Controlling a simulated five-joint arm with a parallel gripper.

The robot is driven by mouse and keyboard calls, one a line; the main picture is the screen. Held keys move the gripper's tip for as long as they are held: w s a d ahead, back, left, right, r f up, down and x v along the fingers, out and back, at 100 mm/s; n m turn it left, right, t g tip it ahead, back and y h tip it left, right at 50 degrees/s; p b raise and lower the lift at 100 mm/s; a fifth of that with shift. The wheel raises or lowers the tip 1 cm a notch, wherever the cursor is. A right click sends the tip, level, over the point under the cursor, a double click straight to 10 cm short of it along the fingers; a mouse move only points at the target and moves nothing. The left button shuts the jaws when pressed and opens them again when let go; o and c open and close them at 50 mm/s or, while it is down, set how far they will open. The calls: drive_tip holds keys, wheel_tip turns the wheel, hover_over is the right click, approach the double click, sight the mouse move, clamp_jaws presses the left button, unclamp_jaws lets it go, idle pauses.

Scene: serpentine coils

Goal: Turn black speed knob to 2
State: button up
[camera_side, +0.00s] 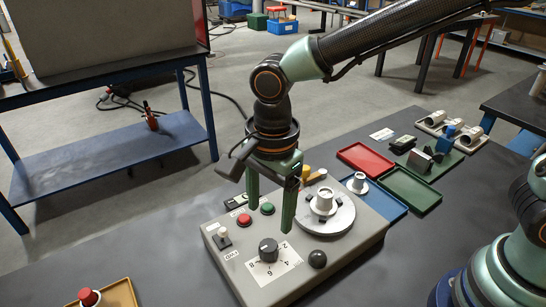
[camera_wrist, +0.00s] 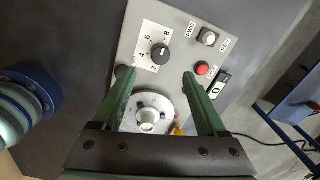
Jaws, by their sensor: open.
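The black speed knob (camera_side: 268,250) stands on a white dial plate with printed numbers, on the sloping face of a grey control box (camera_side: 345,252). In the wrist view the knob (camera_wrist: 160,53) lies just beyond the fingertips, near the midline between them. The numbers 4, 6 and 8 can be read around it; I cannot tell surely which number its mark points to. My gripper (camera_side: 270,216) is open and empty, pointing down above the box. Its fingers also show in the wrist view (camera_wrist: 159,76), apart from the knob and not touching it.
A round metal disc (camera_side: 342,222) with a raised centre sits right. Coloured trays, including a red one (camera_side: 366,158), lie behind.

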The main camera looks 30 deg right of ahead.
sight(269, 245)
drive_tip(key=f, duration=0.9)
drive_tip(key=shift+w+f, duration=0.2)
drive_tip(key=shift+f, duration=0.05)
clamp_jaws()
